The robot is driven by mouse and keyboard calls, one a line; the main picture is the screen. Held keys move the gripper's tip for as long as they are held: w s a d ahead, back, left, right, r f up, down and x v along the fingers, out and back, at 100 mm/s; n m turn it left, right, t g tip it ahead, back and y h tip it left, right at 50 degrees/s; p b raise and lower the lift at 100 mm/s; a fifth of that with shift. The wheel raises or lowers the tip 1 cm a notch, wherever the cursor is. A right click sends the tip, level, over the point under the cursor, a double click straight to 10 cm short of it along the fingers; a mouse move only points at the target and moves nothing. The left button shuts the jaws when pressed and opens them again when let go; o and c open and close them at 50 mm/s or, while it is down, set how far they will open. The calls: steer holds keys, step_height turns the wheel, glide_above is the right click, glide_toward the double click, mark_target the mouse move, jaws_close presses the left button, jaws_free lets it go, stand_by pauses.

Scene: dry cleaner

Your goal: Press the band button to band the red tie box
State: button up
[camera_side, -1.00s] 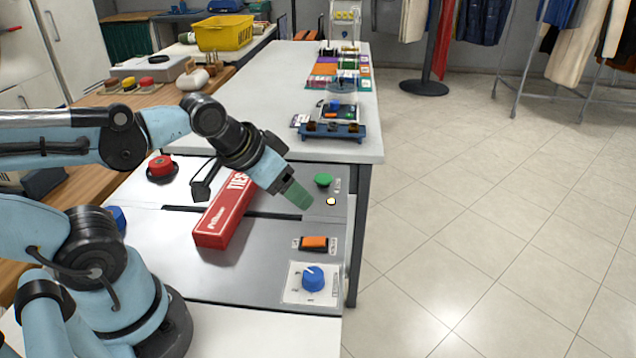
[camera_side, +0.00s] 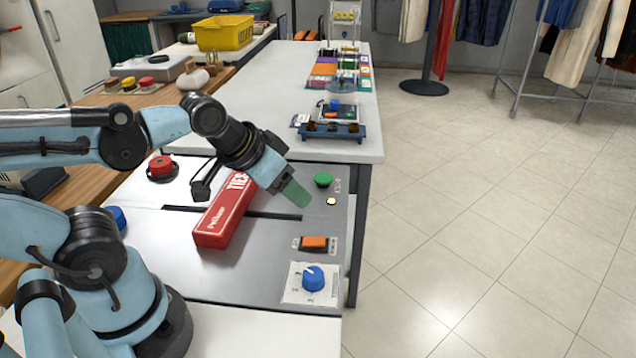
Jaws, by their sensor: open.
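The red tie box (camera_side: 222,217) lies at a slant on the grey machine top, across the dark slot; its far end is partly hidden behind my gripper. My gripper (camera_side: 296,194) is open, with greenish fingertips pointing down and right. It is above the machine, to the right of the box and a little left of a round green button (camera_side: 323,180). A small lit yellowish lamp (camera_side: 331,201) sits just below that button. I cannot read the label beside the button. Whether the fingertips touch the panel is unclear.
An orange rocker switch (camera_side: 314,243) and a blue knob (camera_side: 313,279) are on the panel's near right. A red mushroom button (camera_side: 160,167) is at the far left. A blue tray (camera_side: 333,131) stands on the white table behind.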

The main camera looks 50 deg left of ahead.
steer(key=shift+w+a+r, duration=0.1)
steer(key=shift+w+r, duration=0.05)
steer(key=shift+c, duration=1.1)
steer(key=shift+n+g, duration=0.5)
steer(key=shift+n, duration=0.2)
steer(key=w+r, duration=0.1)
steer(key=w+a+r, duration=0.1)
steer(key=shift+w+a+r, duration=0.2)
steer(key=shift+w+r, duration=0.05)
steer(key=shift+w, duration=0.15)
steer(key=c, duration=0.7)
steer(key=w+a+r+n, duration=0.1)
steer(key=w, duration=0.1)
steer(key=w+a+r+n+g, duration=0.1)
steer(key=w, duration=0.1)
steer(key=w+a+n+g, duration=0.1)
steer(key=w+a, duration=0.1)
steer(key=shift+w+r+y, duration=0.3)
steer(key=shift+w+r, duration=0.05)
steer(key=shift+r, duration=0.05)
jaws_close()
steer(key=w+a+f+n+g, duration=0.3)
steer(key=w+a+n, duration=0.1)
steer(key=w+a, duration=0.4)
steer(key=shift+w+a+n, duration=0.2)
steer(key=shift+w+n, duration=0.1)
steer(key=shift+w, duration=0.15)
